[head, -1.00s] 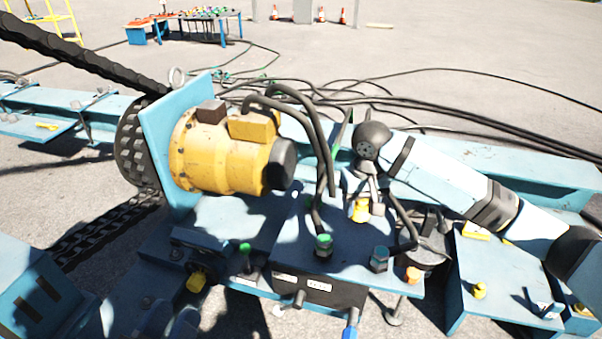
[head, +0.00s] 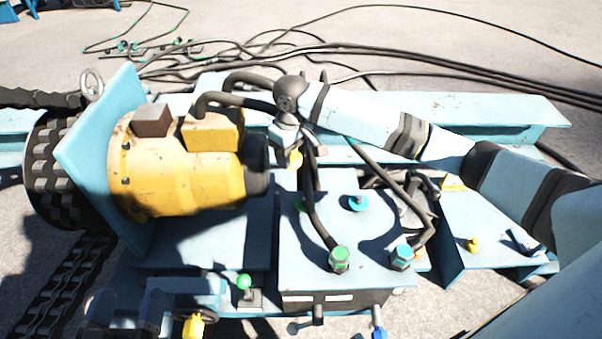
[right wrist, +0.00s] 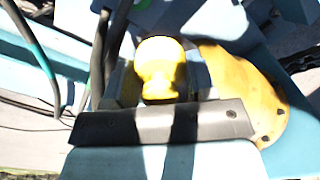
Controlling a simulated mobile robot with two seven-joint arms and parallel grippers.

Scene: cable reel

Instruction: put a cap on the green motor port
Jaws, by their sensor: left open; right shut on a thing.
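A yellow cap (head: 295,159) is held in my right gripper (head: 288,143), beside the yellow motor's dark end. In the right wrist view the cap (right wrist: 160,68) sits upright between the fingers. A green-ringed port (head: 300,203) lies on the blue plate below the cap, apart from it and partly hidden by a hose. A blue-ringed port (head: 357,203) is to its right. Toward the front, hoses end in a green fitting (head: 340,258) and a blue fitting (head: 402,256). My left gripper (head: 128,308) is open, blurred and empty at the bottom left.
The yellow motor (head: 180,170) stands left of the ports. Black hoses arch across the ports. A blue side plate (head: 500,230) with small yellow parts is at right. Cables lie on the ground behind.

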